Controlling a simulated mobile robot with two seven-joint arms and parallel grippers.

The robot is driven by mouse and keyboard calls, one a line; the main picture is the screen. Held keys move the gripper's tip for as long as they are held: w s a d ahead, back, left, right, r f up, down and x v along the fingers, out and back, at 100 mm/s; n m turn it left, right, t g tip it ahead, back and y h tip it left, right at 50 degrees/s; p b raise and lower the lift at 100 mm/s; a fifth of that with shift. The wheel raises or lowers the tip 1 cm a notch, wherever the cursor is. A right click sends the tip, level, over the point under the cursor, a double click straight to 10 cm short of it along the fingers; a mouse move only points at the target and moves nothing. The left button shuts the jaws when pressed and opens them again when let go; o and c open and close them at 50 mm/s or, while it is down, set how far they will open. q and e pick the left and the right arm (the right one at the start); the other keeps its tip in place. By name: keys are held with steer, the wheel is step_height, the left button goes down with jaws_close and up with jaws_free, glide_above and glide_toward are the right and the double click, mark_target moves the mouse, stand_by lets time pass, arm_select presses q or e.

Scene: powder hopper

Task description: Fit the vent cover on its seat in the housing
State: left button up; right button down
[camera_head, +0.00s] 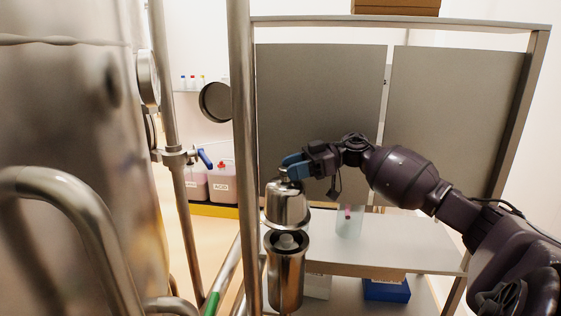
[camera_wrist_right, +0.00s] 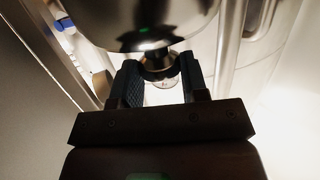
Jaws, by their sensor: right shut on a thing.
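The vent cover (camera_head: 287,206) is a shiny steel cap with a knob on top, at the middle of the head view. My right gripper (camera_head: 291,168) is shut on its knob from above and the right. In the right wrist view the gripper (camera_wrist_right: 160,85) has its blue fingers on both sides of the knob, and the cover (camera_wrist_right: 150,22) fills the top. The housing (camera_head: 286,275) is an upright steel cylinder with an open top and a pale round part inside. The cover is above the housing, with a gap showing between them. My left gripper is not in view.
A steel post (camera_head: 243,130) stands just left of the housing. A large steel vessel (camera_head: 75,150) with curved pipes fills the left. Behind are a shelf (camera_head: 415,254) with a clear beaker (camera_head: 349,222), a blue box (camera_head: 387,290) below and grey panels (camera_head: 318,120). Acid jugs (camera_head: 221,183) stand further back.

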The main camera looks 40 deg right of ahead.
mark_target(294, 183)
steer(key=shift+s+f+b, duration=0.15)
steer(key=shift+f+b, duration=0.85)
steer(key=shift+b, duration=0.25)
step_height(294, 183, down, 2)
steer(key=b, duration=0.2)
steer(key=shift+f+b, duration=0.2)
steer(key=shift+b, duration=0.1)
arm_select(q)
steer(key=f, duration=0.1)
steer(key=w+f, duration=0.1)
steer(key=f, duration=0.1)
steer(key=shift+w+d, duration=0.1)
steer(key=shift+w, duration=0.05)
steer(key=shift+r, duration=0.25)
arm_select(e)
steer(key=shift+r, duration=0.1)
arm_select(q)
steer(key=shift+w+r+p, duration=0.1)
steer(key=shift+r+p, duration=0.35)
steer(key=shift+p, duration=0.2)
arm_select(e)
steer(key=shift+d, duration=0.1)
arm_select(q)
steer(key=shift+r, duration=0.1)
arm_select(e)
steer(key=shift+f, duration=1)
